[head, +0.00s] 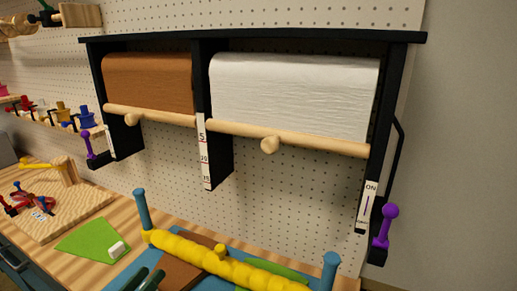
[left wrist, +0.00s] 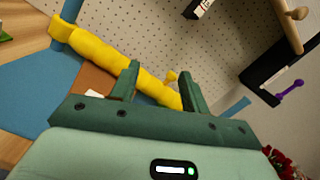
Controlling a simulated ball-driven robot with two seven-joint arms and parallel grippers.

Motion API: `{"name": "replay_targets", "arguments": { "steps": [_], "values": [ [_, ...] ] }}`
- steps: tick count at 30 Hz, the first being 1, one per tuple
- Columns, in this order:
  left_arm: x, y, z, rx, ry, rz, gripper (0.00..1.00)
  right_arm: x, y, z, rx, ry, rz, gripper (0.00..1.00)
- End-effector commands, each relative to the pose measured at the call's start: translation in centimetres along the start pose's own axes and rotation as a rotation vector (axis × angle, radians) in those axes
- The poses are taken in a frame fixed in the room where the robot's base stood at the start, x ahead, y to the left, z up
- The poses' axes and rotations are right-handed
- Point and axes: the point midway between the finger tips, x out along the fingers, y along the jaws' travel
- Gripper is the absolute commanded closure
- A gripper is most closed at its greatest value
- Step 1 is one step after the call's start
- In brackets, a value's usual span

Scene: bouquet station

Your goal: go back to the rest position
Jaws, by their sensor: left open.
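My left gripper (head: 145,280) shows at the bottom edge of the head view, only its dark green fingers in sight. In the left wrist view its two fingers (left wrist: 159,72) stand apart with nothing held between them. My right gripper is in neither view.
A black rack with a brown paper roll (head: 150,80) and a white paper roll (head: 290,95) hangs on the pegboard. A blue post (head: 142,208) stands by the yellow roll. A green sheet (head: 88,240) and a wooden board (head: 85,210) lie at left.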

Motion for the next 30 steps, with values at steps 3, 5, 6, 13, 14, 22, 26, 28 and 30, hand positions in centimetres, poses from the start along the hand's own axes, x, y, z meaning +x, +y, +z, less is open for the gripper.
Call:
{"name": "replay_targets", "arguments": {
  "steps": [3, 5, 6, 13, 14, 22, 26, 28, 30],
  "values": [
    [-2.1, 2.5, 0.5, -0.415, -0.150, 0.273, 0.54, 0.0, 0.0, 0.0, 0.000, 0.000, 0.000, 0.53],
    [-3.9, 3.9, 0.0, -0.623, -0.223, 0.420, 0.54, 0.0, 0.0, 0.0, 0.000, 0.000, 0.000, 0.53],
    [-5.2, 4.7, -0.6, -0.753, -0.268, 0.515, 0.54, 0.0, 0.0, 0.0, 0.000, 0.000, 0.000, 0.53],
    [-12.3, 6.2, -5.5, -1.264, -0.460, 0.966, 0.54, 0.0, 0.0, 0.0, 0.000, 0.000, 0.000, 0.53],
    [-13.2, 6.0, -6.1, -1.309, -0.478, 1.015, 0.54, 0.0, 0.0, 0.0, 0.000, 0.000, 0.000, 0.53],
    [-19.2, 4.2, -11.2, -1.576, -0.596, 1.390, 0.54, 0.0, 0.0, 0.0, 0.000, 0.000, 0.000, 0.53],
    [-19.1, 5.9, -16.6, -1.606, -0.542, 1.442, 0.54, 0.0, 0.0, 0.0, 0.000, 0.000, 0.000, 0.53],
    [-19.4, 6.7, -19.6, -1.627, -0.516, 1.475, 0.54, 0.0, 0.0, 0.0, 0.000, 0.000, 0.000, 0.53],
    [-19.9, 7.5, -22.8, -1.652, -0.490, 1.510, 0.54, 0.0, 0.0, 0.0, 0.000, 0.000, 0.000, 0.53]
  ]
}}
